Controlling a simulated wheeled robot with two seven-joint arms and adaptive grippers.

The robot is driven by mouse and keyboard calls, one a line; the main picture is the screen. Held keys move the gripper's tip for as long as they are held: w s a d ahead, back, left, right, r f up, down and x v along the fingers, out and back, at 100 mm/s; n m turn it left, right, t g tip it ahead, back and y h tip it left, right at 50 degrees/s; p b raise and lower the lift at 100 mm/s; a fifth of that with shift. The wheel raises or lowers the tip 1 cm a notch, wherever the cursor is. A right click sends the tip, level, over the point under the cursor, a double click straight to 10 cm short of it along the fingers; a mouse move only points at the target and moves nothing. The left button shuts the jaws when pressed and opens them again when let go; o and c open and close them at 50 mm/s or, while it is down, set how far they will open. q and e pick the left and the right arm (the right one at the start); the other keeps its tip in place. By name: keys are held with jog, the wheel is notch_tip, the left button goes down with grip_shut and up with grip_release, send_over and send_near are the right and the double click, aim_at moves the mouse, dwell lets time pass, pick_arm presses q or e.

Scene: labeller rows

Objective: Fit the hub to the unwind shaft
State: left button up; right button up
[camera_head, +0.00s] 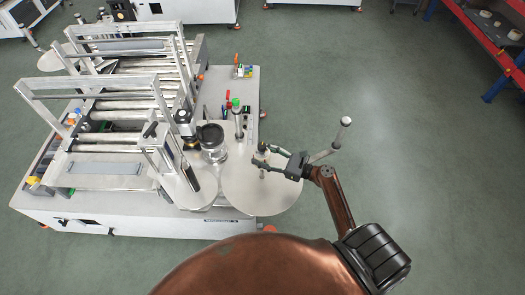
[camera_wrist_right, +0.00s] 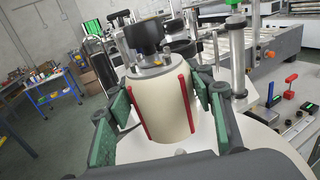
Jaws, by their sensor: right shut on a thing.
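The hub (camera_wrist_right: 162,108) is a cream cylinder with red strips down its side, seen in the right wrist view. My right gripper (camera_head: 266,156) holds it between its green-padded fingers, one on each side. In the head view the hub is small and mostly covered by the gripper. This gripper is over the round pale plate (camera_head: 263,197) at the machine's right end. A short upright post (camera_head: 262,174), apparently the unwind shaft, shows just below the gripper; whether the hub touches it cannot be told. My left gripper is not in view.
Roller frames (camera_head: 115,95) fill the machine's left part. Open floor (camera_head: 400,120) lies to the right, with a red-edged rack (camera_head: 490,40) at the far right.

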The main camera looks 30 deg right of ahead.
dwell(0.4)
jog(key=shift+f+b, duration=1)
jog(key=shift+f, duration=0.9)
jog(key=shift+f+b, duration=0.3)
jog(key=shift+f, duration=0.25)
jog(key=shift+f, duration=0.45)
jog(key=shift+r, duration=0.25)
jog(key=shift+p, duration=0.45)
jog(key=shift+f+b, duration=2.35)
jog(key=shift+f, duration=1.05)
